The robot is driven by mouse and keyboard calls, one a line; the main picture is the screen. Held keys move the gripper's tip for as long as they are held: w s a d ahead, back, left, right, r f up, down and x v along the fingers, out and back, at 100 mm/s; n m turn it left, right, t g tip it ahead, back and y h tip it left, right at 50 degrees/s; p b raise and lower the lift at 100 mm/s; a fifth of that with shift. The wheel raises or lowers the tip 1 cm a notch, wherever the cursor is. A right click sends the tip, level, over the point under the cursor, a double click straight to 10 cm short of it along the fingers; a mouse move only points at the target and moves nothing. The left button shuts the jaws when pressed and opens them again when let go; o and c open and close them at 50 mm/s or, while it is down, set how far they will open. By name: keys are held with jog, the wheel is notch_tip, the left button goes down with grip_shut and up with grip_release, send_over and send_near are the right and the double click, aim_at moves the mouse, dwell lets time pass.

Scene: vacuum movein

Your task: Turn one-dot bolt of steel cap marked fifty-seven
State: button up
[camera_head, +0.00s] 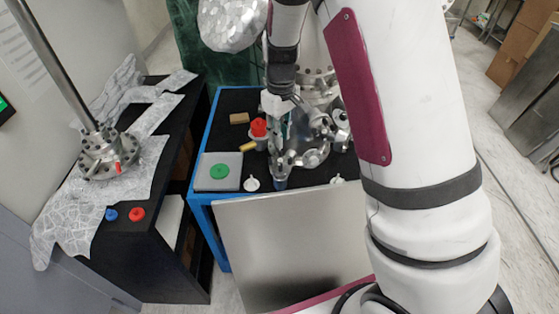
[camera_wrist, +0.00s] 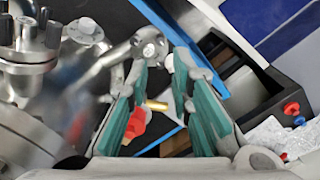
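The steel chamber assembly (camera_head: 312,140), with several flanged ports, stands on the black-topped blue table, partly hidden behind my arm. In the wrist view, a small steel flange with bolt heads (camera_wrist: 150,46) lies just beyond the fingertips, and a larger bolted flange (camera_wrist: 28,45) is at the upper left. I cannot read any number fifty-seven or make out dots on a bolt. My gripper (camera_wrist: 161,66) has teal fingers spread apart with nothing held between them. In the head view, my gripper (camera_head: 284,124) points down at the assembly, and its fingertips are hard to separate from the steel.
A red knob (camera_head: 258,127), a brass cylinder (camera_head: 248,146) and a grey plate with a green disc (camera_head: 219,171) lie left of the assembly. A black bench (camera_head: 150,245) at left holds foil, a flanged rod (camera_head: 108,160) and small blue and red caps.

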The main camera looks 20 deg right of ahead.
aim_at(280, 165)
notch_tip(280, 165, down, 12)
jog(key=shift+r+p, duration=0.15)
jog(key=shift+p, duration=0.55)
grip_shut()
